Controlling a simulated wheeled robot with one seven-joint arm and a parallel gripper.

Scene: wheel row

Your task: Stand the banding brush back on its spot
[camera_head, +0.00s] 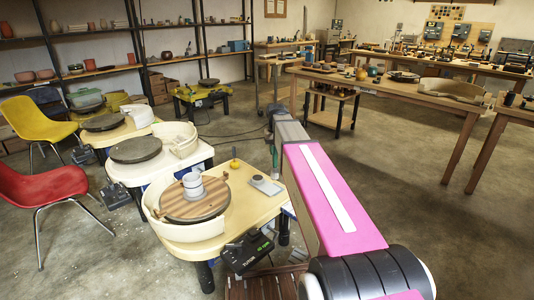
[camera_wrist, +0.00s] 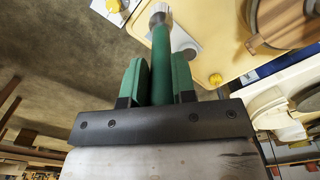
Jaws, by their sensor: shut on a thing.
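The banding brush (camera_wrist: 160,60) has a green handle and a pale tip. My gripper (camera_wrist: 158,78) is shut on its handle, with one green finger pad on each side. In the head view my gripper (camera_head: 274,150) is at the far end of my pink arm, over the right back edge of the cream wheel table (camera_head: 245,228). The brush is hard to tell from the fingers there. A small grey plate (camera_head: 266,186) lies on the table near the gripper. It also shows in the wrist view (camera_wrist: 183,42), partly behind the brush tip. I cannot tell the brush's marked spot.
A wheel with a wooden bat (camera_head: 194,207) and a white pot (camera_head: 193,187) stands in a cream splash pan on the same table. A small yellow item (camera_head: 234,163) is by the back edge. A red chair (camera_head: 45,190) is at left. Floor to the right is clear.

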